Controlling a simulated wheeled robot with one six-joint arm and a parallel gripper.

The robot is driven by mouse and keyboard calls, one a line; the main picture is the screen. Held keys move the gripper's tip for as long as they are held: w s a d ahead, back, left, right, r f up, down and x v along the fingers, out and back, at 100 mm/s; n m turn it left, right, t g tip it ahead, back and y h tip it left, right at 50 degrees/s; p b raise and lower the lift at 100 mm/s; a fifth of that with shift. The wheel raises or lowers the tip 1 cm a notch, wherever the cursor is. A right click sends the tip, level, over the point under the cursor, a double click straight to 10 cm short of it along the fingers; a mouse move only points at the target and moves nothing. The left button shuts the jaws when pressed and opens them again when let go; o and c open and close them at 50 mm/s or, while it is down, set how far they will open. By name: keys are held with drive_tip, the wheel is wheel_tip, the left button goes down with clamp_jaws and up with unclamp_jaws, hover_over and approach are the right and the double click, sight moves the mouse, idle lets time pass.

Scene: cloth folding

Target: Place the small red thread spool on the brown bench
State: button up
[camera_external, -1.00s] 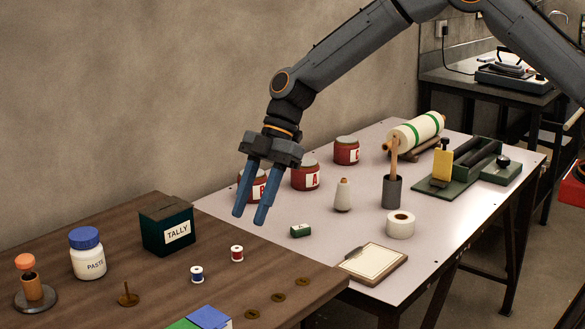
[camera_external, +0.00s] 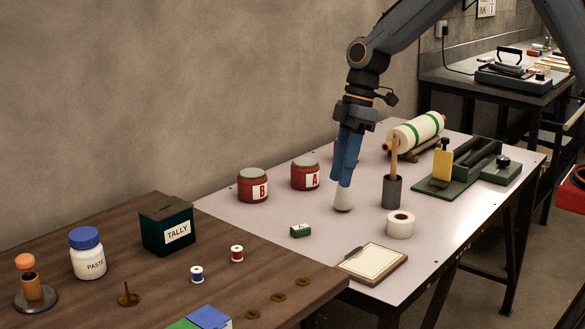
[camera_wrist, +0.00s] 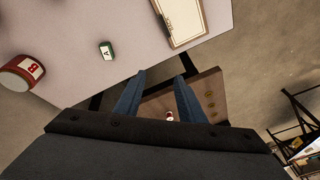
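The small red thread spool (camera_external: 237,253) stands upright on the brown bench (camera_external: 95,232), to the right of the blue spool (camera_external: 197,274). In the wrist view a small red and white thing, apparently the red spool (camera_wrist: 169,116), shows on the bench (camera_wrist: 155,108) beyond the fingers. My gripper (camera_external: 343,184) hangs over the pale table, well to the right of the spool, its fingertips overlapping the cream cone (camera_external: 343,202) in the picture. I cannot tell if they touch it. In the wrist view my gripper (camera_wrist: 164,78) has its fingers apart, with nothing visibly held.
The pale table (camera_external: 270,205) holds red jars B (camera_external: 253,186) and A (camera_external: 305,175), a green block (camera_external: 301,230), a white roll (camera_external: 400,225) and a clipboard (camera_external: 373,263). The TALLY box (camera_external: 167,228) and paste jar (camera_external: 87,254) stand on the bench.

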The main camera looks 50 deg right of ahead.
drive_tip(key=s+d+f+m+h, duration=0.2)
drive_tip(key=s+d+m, duration=0.9)
drive_tip(key=s+d, duration=0.9)
drive_tip(key=shift+s+d+h, duration=0.15)
drive_tip(key=shift+s+h, duration=0.65)
drive_tip(key=shift+s, duration=0.2)
